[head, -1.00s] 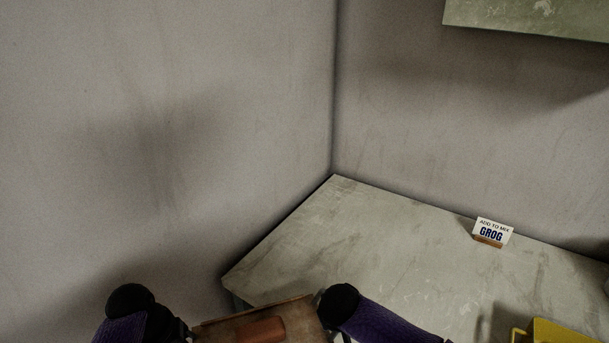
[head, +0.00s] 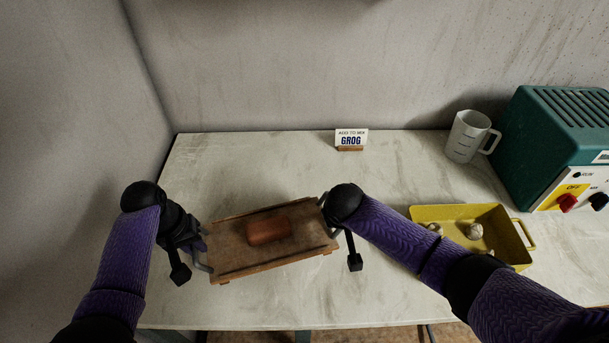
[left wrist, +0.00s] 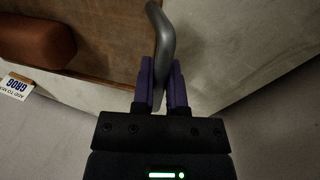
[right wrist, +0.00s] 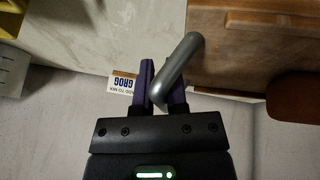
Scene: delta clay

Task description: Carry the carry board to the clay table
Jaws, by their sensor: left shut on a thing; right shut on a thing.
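The carry board (head: 235,258) is a brown wooden board with raised edges and a grey metal handle at each end. A reddish-brown clay block (head: 269,230) lies on it. My left gripper (head: 203,250) is shut on the left handle, which shows as a grey bar in the left wrist view (left wrist: 160,45). My right gripper (head: 328,203) is shut on the right handle, seen in the right wrist view (right wrist: 178,68). The board is over the front left part of the pale clay table (head: 240,160); I cannot tell whether it touches the top.
A GROG sign (head: 351,140) stands at the table's back. A measuring jug (head: 466,137), a teal machine (head: 560,140) with knobs and a yellow tray (head: 455,212) with pale lumps are on the right. A wall closes the left side. The table behind the board is clear.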

